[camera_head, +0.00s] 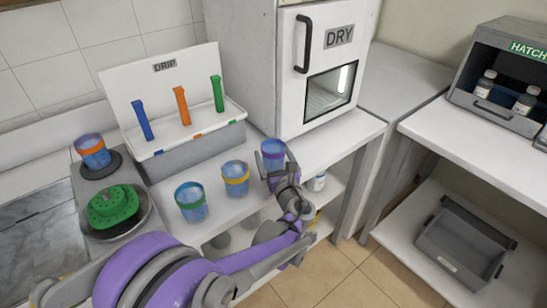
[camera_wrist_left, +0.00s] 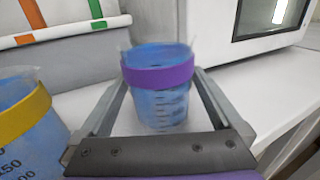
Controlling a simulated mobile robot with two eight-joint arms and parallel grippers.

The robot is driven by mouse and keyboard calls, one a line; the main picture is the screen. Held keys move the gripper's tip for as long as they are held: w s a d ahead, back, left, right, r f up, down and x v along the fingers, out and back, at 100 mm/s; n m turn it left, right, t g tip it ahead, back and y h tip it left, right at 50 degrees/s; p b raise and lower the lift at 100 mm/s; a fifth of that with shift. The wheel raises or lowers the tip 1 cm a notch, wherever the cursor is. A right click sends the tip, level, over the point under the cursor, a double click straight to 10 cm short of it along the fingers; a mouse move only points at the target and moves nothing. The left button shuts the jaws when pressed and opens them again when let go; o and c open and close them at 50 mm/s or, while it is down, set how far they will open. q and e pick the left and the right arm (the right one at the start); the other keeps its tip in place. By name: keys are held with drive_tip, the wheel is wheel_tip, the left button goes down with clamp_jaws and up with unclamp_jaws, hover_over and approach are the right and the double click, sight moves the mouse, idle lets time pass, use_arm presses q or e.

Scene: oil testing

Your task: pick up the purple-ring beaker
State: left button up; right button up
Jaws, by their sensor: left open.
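The purple-ring beaker (camera_head: 273,153) stands upright on the white counter, in front of the DRY cabinet. It is translucent blue with a purple band and shows in the middle of the left wrist view (camera_wrist_left: 160,100). My left gripper (camera_head: 279,166) is open at the beaker. In the left wrist view its two fingers (camera_wrist_left: 158,92) reach along the left and right sides of the beaker, with the beaker between them. Whether either finger touches it I cannot tell. My right gripper is not in view.
A yellow-ring beaker (camera_head: 236,179) stands close on the left, with a teal-ring beaker (camera_head: 191,202) beyond it. An orange-ring beaker (camera_head: 93,151) and a green object (camera_head: 113,206) are farther left. The DRIP rack (camera_head: 195,150) and DRY cabinet (camera_head: 285,70) stand behind.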

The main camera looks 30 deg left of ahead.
use_arm(q)
drive_tip(key=shift+w+a, duration=0.25)
drive_tip(key=shift+w, duration=0.05)
drive_tip(key=shift+s, duration=0.1)
drive_tip(key=c, duration=1.2)
